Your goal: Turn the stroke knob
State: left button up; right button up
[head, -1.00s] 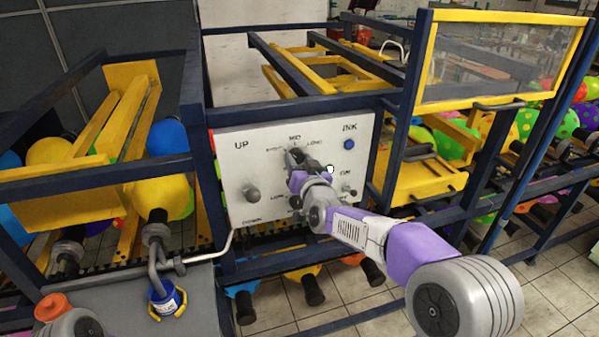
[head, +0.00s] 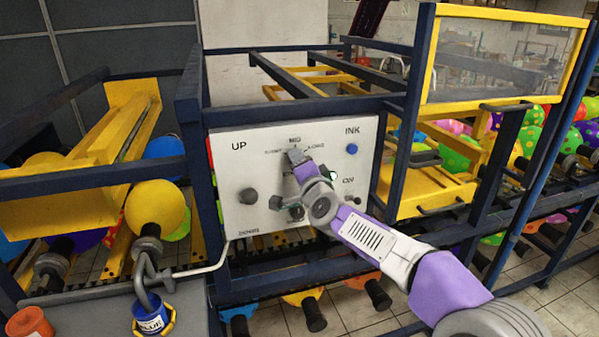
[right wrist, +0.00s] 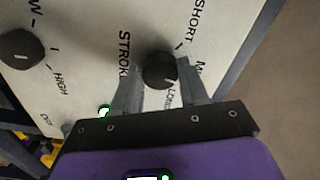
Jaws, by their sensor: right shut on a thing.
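The stroke knob (right wrist: 160,71) is a dark round knob on the pale control panel (right wrist: 82,62), beside the "STROKE" lettering and the SHORT and LONG marks. My right gripper (right wrist: 162,84) has one finger on each side of this knob and is shut on it. In the head view my right gripper (head: 296,160) reaches the upper middle of the panel (head: 228,172), below the MID mark, and hides the knob there. I cannot tell exactly which mark the knob points to. My left gripper is not in view.
An UP/DOWN knob (head: 248,196) sits left on the panel. A blue button (head: 351,149) is under INK. Another dark knob (right wrist: 20,48) shows near HIGH in the wrist view. A blue ink pot (head: 152,318) and an orange pot (head: 30,323) stand at lower left.

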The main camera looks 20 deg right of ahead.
jog(key=m+b, duration=0.3)
jog(key=m, duration=0.6)
jog(key=shift+r, duration=0.1)
jog(key=shift+m, duration=0.3)
dwell(0.4)
jog(key=o, duration=1.1)
jog(key=shift+c, duration=0.2)
jog(key=shift+s, duration=0.1)
jog(key=s, duration=0.7)
jog(key=shift+s+b, duration=0.2)
jog(key=shift+b, duration=0.25)
jog(key=shift+d, duration=0.1)
